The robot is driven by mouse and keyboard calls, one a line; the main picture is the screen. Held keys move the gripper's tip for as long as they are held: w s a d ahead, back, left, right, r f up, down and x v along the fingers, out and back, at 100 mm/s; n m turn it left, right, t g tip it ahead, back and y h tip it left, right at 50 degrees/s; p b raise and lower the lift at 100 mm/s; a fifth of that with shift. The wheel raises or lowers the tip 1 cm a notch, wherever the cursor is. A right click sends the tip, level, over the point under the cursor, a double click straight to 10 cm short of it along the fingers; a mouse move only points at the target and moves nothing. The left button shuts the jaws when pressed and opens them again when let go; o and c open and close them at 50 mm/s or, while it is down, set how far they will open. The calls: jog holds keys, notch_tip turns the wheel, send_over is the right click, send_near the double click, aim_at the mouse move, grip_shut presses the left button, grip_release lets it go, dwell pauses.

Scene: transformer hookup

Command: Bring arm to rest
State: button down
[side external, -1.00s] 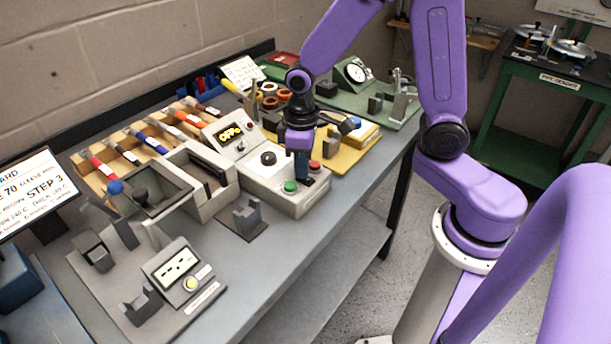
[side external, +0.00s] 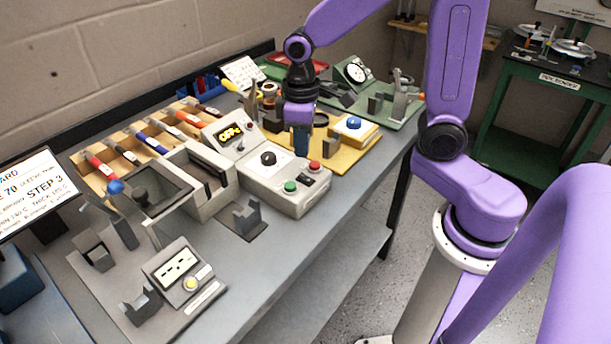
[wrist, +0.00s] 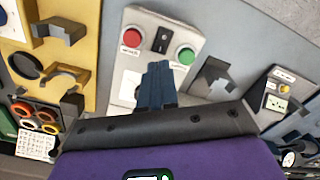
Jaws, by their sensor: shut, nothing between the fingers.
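My gripper (side external: 301,143) is shut and empty. In the side external view it points down above the bench, over the far end of the grey control box (side external: 268,185) and near the yellow plate (side external: 343,155). In the wrist view my closed fingers (wrist: 156,84) show over the white control panel (wrist: 150,50). A red button (wrist: 132,36) and a green button (wrist: 186,55) stand on that panel beyond the fingertips. I cannot tell the exact height of the fingers above the surface.
A display box reading OFF (side external: 228,135) and a wooden rack (side external: 135,145) with coloured pieces lie to the left. A green plate (side external: 388,112) with a dial is at the back right. Grey brackets and a meter box (side external: 185,273) stand at the front. Bare bench (side external: 290,240) shows along the front edge.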

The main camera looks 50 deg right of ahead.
jog(key=shift+r, duration=0.65)
jog(key=shift+s, duration=0.1)
jog(key=s+n, duration=0.6)
jog(key=s, duration=1.3)
jog(key=shift+s+d+r+n, duration=0.15)
jog(key=shift+d+r+n, duration=0.15)
jog(key=shift+d+r, duration=0.05)
jog(key=w+r+m, duration=0.3)
jog(key=w+m, duration=0.3)
jog(key=w, duration=0.2)
jog(key=w+r+m+t, duration=0.1)
jog(key=w+r+m, duration=0.2)
jog(key=w+m, duration=0.3)
jog(key=w, duration=0.3)
jog(key=shift+w+a+r+m, duration=0.3)
jog(key=shift+a, duration=0.05)
